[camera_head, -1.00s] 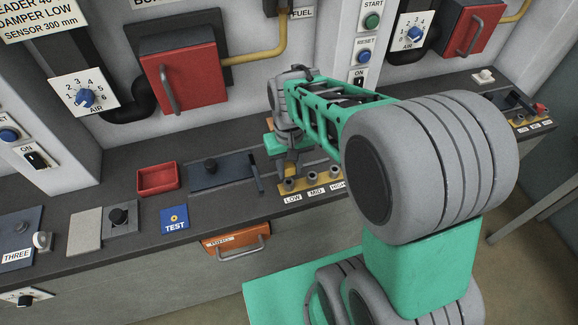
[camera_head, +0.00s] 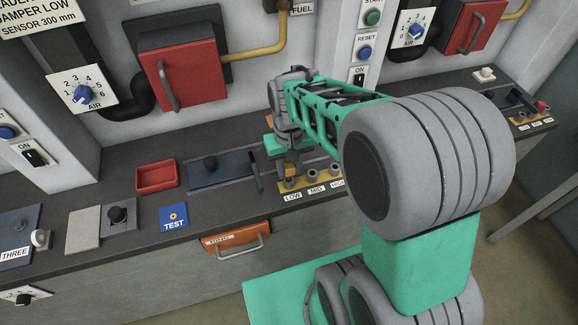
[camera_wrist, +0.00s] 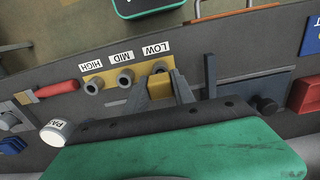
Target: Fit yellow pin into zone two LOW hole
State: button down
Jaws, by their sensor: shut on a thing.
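My gripper (camera_wrist: 164,92) is shut on the yellow pin (camera_wrist: 160,82), whose block-like top shows between the two grey fingers in the wrist view. The pin is right beside the LOW socket (camera_wrist: 158,66), on the gripper side of its label. I cannot tell whether its lower end is in the hole. The MID socket (camera_wrist: 125,78) and HIGH socket (camera_wrist: 92,86) stand apart from the pin and look empty. In the head view my gripper (camera_head: 289,170) is low over the LOW end of the yellow socket strip (camera_head: 300,188), and the pin is mostly hidden.
A red tray (camera_head: 157,176) and blue TEST plate (camera_head: 174,218) lie further left. An orange drawer front (camera_head: 236,238) is below the bench edge.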

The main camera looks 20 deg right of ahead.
aim_at(289, 167)
jog(key=shift+f+b, duration=0.9)
jog(key=shift+f, duration=0.55)
jog(key=c, duration=0.6)
grip_release()
jog(key=shift+r, duration=0.1)
notch_tip(289, 167, up, 6)
jog(key=p, duration=0.5)
